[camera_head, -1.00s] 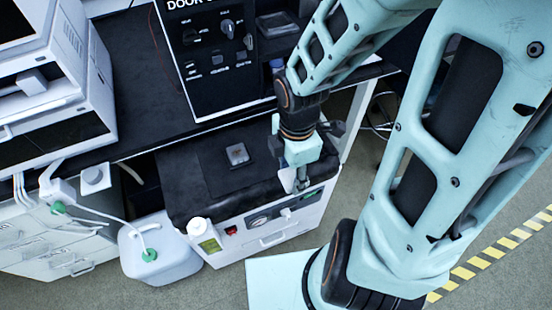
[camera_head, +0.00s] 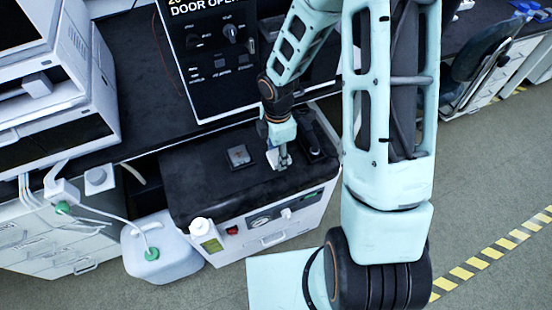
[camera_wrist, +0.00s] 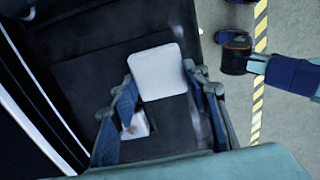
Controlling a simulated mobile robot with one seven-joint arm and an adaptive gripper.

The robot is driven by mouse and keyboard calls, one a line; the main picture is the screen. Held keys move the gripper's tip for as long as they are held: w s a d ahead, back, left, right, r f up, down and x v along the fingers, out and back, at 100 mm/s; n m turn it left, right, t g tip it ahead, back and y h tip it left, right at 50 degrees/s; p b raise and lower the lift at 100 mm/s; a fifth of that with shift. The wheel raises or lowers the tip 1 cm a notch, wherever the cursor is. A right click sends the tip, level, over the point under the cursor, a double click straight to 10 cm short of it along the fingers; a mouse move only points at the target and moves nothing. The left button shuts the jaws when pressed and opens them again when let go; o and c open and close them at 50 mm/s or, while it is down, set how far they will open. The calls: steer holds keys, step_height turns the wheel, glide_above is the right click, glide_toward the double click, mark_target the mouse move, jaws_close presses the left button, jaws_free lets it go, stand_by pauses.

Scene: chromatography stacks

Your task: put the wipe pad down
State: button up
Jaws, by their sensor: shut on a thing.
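The wipe pad (camera_wrist: 158,70) is a flat white square with rounded corners, between my gripper's fingertips in the wrist view. My gripper (camera_head: 284,166) is shut on it, over the right part of the black top of the low white unit (camera_head: 205,190). In the head view the pad (camera_head: 272,158) shows as a small white patch by the fingers. It is close to the black surface; I cannot tell whether it touches.
A small square dish (camera_head: 239,156) lies left of my gripper, and a dark device (camera_head: 310,145) lies just right. A white bottle (camera_head: 201,230) stands at the unit's front left corner. A jug (camera_head: 160,255) stands on the floor. The front middle of the black top is clear.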

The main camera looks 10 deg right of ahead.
mark_target(276, 159)
steer(key=shift+w+f, duration=0.55)
steer(key=shift+f, duration=0.1)
steer(key=shift+w+f, duration=0.1)
steer(key=shift+f, duration=1.5)
steer(key=shift+f, duration=0.1)
steer(key=o, duration=1.2)
steer(key=shift+a, duration=0.1)
step_height(276, 159, up, 12)
steer(key=shift+r+p, duration=0.15)
steer(key=shift+p, duration=0.55)
